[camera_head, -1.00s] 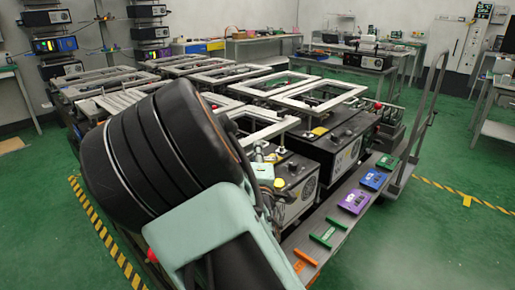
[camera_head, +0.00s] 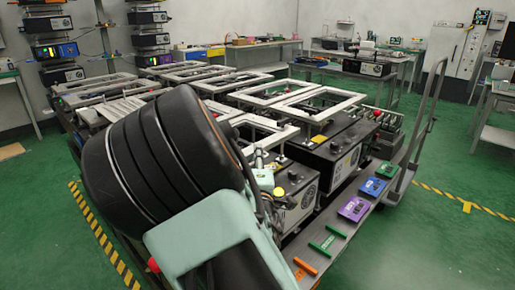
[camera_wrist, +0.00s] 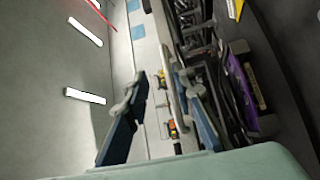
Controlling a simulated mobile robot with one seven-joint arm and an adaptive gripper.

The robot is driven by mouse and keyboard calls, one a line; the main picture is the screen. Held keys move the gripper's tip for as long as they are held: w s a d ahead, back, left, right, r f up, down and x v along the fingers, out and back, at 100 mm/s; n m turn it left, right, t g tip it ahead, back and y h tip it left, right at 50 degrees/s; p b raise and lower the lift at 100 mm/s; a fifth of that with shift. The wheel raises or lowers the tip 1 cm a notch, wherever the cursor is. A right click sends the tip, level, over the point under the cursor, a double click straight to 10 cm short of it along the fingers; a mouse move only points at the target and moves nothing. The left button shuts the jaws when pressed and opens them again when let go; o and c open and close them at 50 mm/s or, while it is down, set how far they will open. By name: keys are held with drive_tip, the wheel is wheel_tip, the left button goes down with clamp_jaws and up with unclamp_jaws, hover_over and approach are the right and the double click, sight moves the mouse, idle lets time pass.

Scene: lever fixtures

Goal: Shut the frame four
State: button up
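Pale metal frames lie over black battery units on a cart in the head view. Two frames show clearly: a right one (camera_head: 325,108) and one beside it (camera_head: 272,88). A nearer frame (camera_head: 262,128) is partly hidden by my arm. No number is readable, so I cannot tell which is frame four. My gripper (camera_wrist: 160,95) shows in the wrist view with its two blue fingers apart. A grey bar (camera_wrist: 172,75) appears between or behind them; I cannot tell whether they touch it. In the head view my arm hides the gripper.
Coloured plates line the cart's right edge: orange (camera_head: 305,266), purple (camera_head: 354,208), blue (camera_head: 374,186) and green ones (camera_head: 387,170). A grey handle (camera_head: 428,120) rises at the cart's right end. Benches stand behind.

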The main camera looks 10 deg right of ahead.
wheel_tip(320, 180, up, 10)
idle(0.6)
drive_tip(key=shift+s, duration=0.1)
idle(0.3)
